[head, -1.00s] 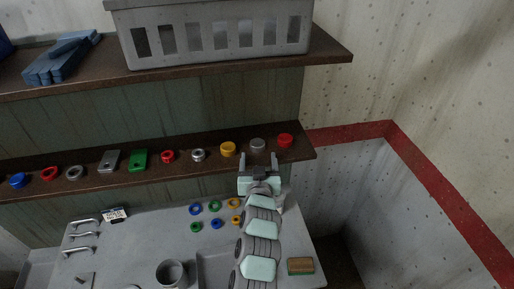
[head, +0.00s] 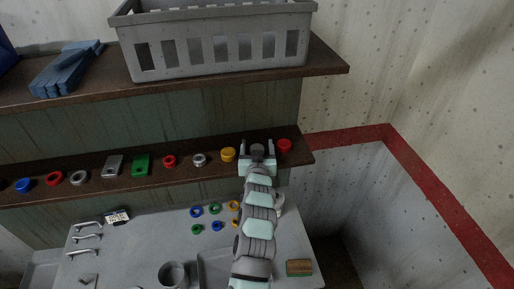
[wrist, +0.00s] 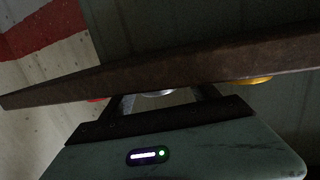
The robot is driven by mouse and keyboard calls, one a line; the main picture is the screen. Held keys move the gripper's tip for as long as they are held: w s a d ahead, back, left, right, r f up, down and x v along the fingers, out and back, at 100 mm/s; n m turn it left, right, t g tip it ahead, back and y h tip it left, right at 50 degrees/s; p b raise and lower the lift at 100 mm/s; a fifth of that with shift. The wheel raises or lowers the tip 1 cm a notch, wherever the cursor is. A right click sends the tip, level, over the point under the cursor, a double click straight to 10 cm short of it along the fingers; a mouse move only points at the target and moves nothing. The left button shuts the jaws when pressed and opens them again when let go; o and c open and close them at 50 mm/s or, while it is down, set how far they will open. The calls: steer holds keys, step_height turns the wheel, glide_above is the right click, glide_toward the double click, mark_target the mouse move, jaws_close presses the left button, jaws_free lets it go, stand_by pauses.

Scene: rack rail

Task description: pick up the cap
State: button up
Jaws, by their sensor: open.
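A grey round cap (head: 257,149) sits on the lower shelf between a yellow cap (head: 228,154) and a red cap (head: 284,145). My gripper (head: 257,153) is open at the shelf's front, with one finger on each side of the grey cap. Whether the fingers touch it cannot be told. In the wrist view, the grey cap (wrist: 158,94) shows as a thin sliver between the fingers, mostly hidden by the shelf edge. The yellow cap (wrist: 255,81) and a little of the red cap (wrist: 97,99) show to either side.
The lower shelf (head: 105,187) also holds rings, a grey block (head: 113,165) and a green block (head: 141,164) to the left. A grey basket (head: 215,50) stands on the upper shelf above. A grey panel with small rings lies below.

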steer(key=shift+w+f, duration=0.2)
steer(key=shift+w, duration=0.8)
steer(key=c, duration=1.4)
steer(key=shift+r, duration=0.1)
